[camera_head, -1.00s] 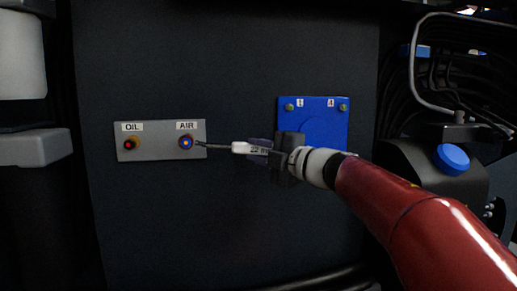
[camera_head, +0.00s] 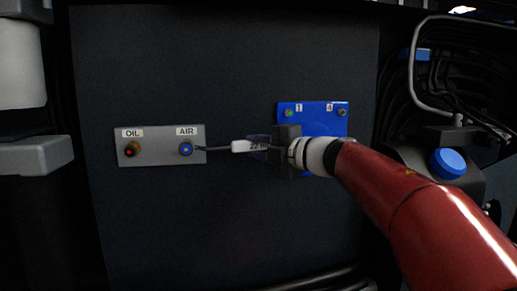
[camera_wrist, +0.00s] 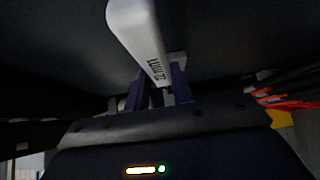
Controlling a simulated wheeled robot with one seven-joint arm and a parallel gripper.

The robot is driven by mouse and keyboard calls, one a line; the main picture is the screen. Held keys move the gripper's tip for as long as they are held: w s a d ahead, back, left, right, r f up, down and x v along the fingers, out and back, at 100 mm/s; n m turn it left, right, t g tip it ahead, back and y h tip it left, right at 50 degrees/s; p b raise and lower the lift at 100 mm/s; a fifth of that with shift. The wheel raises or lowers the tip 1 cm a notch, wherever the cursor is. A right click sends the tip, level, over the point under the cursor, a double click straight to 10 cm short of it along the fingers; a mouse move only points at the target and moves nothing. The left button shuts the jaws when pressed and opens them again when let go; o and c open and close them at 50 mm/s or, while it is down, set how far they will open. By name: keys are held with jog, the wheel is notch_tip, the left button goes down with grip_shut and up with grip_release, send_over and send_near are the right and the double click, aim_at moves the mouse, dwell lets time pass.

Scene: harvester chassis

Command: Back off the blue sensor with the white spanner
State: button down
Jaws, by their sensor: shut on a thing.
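The blue sensor (camera_head: 186,149) sits under the AIR label on a grey plate (camera_head: 160,157). The white spanner (camera_head: 245,146) has a white handle and a thin dark shaft that runs left to the sensor. Its tip is at the sensor's right edge; I cannot tell whether it is seated around it. My gripper (camera_head: 268,147) is shut on the handle, to the right of the sensor. In the wrist view the white handle (camera_wrist: 138,35) with millimetre lettering rises from between my gripper's fingers (camera_wrist: 162,88). The spanner's working end is not visible there.
A second sensor with a red centre (camera_head: 130,150) sits under the OIL label, left of the blue one. A blue panel (camera_head: 322,118) marked 1 and 4 is behind my gripper. Cables and a blue cap (camera_head: 448,163) are at the right. The dark panel below the plate is clear.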

jog(key=shift+a+r+n+g+h, duration=0.15)
jog(key=shift+r+n+h, duration=0.15)
jog(key=shift+r, duration=0.45)
jog(key=shift+a+r+n+g+h, duration=0.1)
jog(key=shift+r+n+g+h, duration=0.1)
jog(key=shift+r+n, duration=0.35)
jog(key=shift+r, duration=0.15)
jog(key=shift+r, duration=0.1)
jog(key=shift+s+a+r+n+h, duration=0.15)
jog(key=shift+r+n+h, duration=0.1)
jog(key=shift+r, duration=0.2)
jog(key=shift+w+a+r+n+h, duration=0.1)
jog(key=shift+r+h, duration=0.2)
jog(key=shift+r, duration=0.2)
jog(key=shift+s+a+r+n+h, duration=0.15)
jog(key=shift+r+n+h, duration=0.1)
jog(key=shift+r, duration=0.2)
jog(key=shift+s+a+r+n+g+h, duration=0.1)
jog(key=shift+a+r+n+h, duration=0.15)
jog(key=shift+r, duration=0.2)
jog(key=shift+w+a+r+n+g+h, duration=0.1)
jog(key=shift+a+r+n+h, duration=0.15)
jog(key=shift+r, duration=0.25)
jog(key=shift+s+a+r+n+g+h, duration=0.1)
jog(key=shift+a+r+n+h, duration=0.15)
jog(key=shift+r, duration=0.2)
